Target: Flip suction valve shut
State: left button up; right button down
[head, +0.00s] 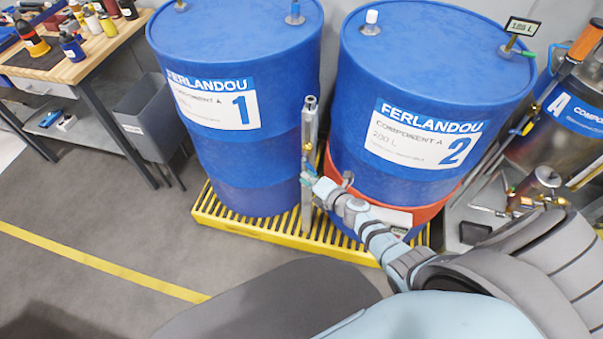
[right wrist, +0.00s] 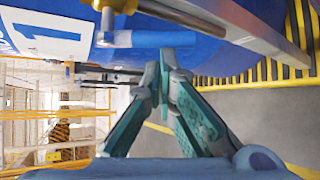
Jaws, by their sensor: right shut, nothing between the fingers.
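In the right wrist view, a brass valve fitting (right wrist: 110,8) with a blue lever (right wrist: 150,39) shows in front of the blue drum. The lever runs level across that picture, just beyond the fingertips. My right gripper (right wrist: 165,62) is shut and empty, with its teal fingers meeting at the tips. I cannot tell whether the tips touch the lever. In the head view my right gripper (head: 308,178) is at the upright metal pipe (head: 309,125) between the two drums. The valve is too small to make out clearly there. My left gripper is not in view.
Blue drum 1 (head: 230,165) and blue drum 2 (head: 400,75) stand on a yellow slatted pallet (head: 265,229). An orange band (head: 425,212) circles drum 2. A workbench (head: 80,68) stands at left, metal equipment (head: 540,140) at right. The floor (head: 90,215) at left is clear.

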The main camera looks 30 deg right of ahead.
jog(key=r+g+p, duration=0.1)
jog(key=p, duration=0.2)
jog(key=shift+s+d+n+h, duration=0.3)
jog(key=shift+d, duration=0.1)
dwell(0.5)
jog(key=shift+s+d+r+p, duration=0.25)
jog(key=shift+r+p, duration=0.25)
jog(key=shift+p, duration=0.2)
jog(key=shift+s+d+r+p, duration=0.1)
jog(key=shift+d+r+p, duration=0.1)
jog(key=shift+r+p, duration=0.4)
dwell(1.0)
jog(key=shift+f, duration=0.15)
jog(key=shift+w+a, duration=0.5)
jog(key=shift+a, duration=0.15)
